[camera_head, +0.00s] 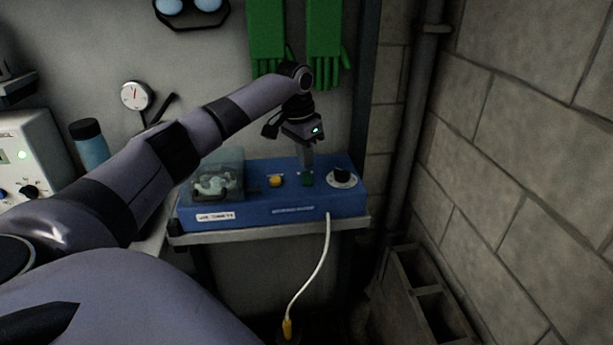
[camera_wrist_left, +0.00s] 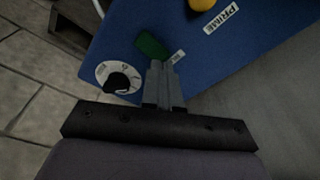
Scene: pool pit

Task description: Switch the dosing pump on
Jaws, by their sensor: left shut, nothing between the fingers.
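The dosing pump (camera_head: 258,213) is a blue box on a shelf in the head view. On its top are a yellow button (camera_head: 275,181), a green switch (camera_head: 307,180) and a black knob (camera_head: 342,174) on a white dial. My left gripper (camera_head: 306,169) points down over the green switch, shut and empty. In the left wrist view its closed fingertips (camera_wrist_left: 159,66) are just beside the green switch (camera_wrist_left: 152,46), between it and me; I cannot tell whether they touch. The knob (camera_wrist_left: 120,81) is left of the fingers. The switch's lit state cannot be told. My right gripper is not in view.
A clear-covered pump head (camera_head: 216,183) is at the box's left end. A white cable (camera_head: 322,258) hangs from its front. Green gloves (camera_head: 267,40) hang behind. A block wall (camera_head: 520,150) closes the right side. A blue bottle (camera_head: 91,150) and a white device stand left.

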